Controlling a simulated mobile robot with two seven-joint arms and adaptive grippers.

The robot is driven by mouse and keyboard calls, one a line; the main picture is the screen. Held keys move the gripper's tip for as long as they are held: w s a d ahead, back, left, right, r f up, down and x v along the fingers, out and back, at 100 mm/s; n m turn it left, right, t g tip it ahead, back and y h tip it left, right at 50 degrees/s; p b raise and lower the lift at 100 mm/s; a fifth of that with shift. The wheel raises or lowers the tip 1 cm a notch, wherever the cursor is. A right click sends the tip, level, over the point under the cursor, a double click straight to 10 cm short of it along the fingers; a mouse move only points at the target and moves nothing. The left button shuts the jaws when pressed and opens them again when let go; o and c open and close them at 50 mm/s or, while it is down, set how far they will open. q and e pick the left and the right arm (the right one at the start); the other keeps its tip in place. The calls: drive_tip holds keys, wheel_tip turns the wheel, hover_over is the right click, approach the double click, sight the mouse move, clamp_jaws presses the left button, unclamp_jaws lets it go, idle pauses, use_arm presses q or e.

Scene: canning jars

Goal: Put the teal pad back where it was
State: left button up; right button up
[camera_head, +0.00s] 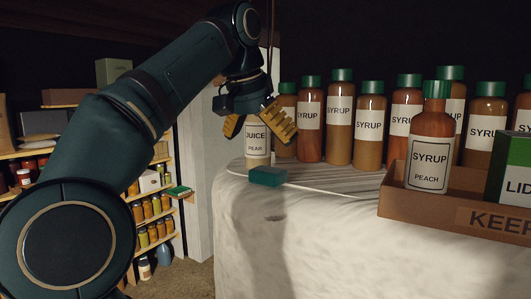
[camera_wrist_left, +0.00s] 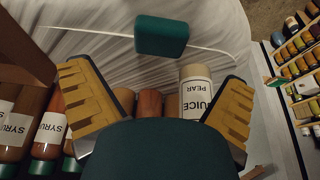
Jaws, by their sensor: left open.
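The teal pad (camera_head: 268,176) is a small block lying flat on the pale cloth-covered table, near its left edge. A thin white line on the table top runs by it. In the left wrist view the pad (camera_wrist_left: 161,36) lies at the top centre, beyond my fingertips. My left gripper (camera_head: 258,133) is open and empty, above the table behind the pad and apart from it. Its yellow fingers (camera_wrist_left: 155,80) are spread wide. A bottle labelled JUICE PEAR (camera_head: 256,150) stands just behind the pad, partly hidden by the gripper. My right gripper is not in view.
Several SYRUP bottles (camera_head: 339,125) with green caps line the table's back. A KEEP crate (camera_head: 420,204) at the right holds a SYRUP PEACH bottle (camera_head: 430,150) and a green-white LID box (camera_head: 515,170). Shelves of jars (camera_head: 150,208) stand at left. The front table top is clear.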

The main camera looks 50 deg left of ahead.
use_arm(q)
drive_tip(key=p+v, duration=0.1)
drive_tip(key=v, duration=0.3)
idle(0.7)
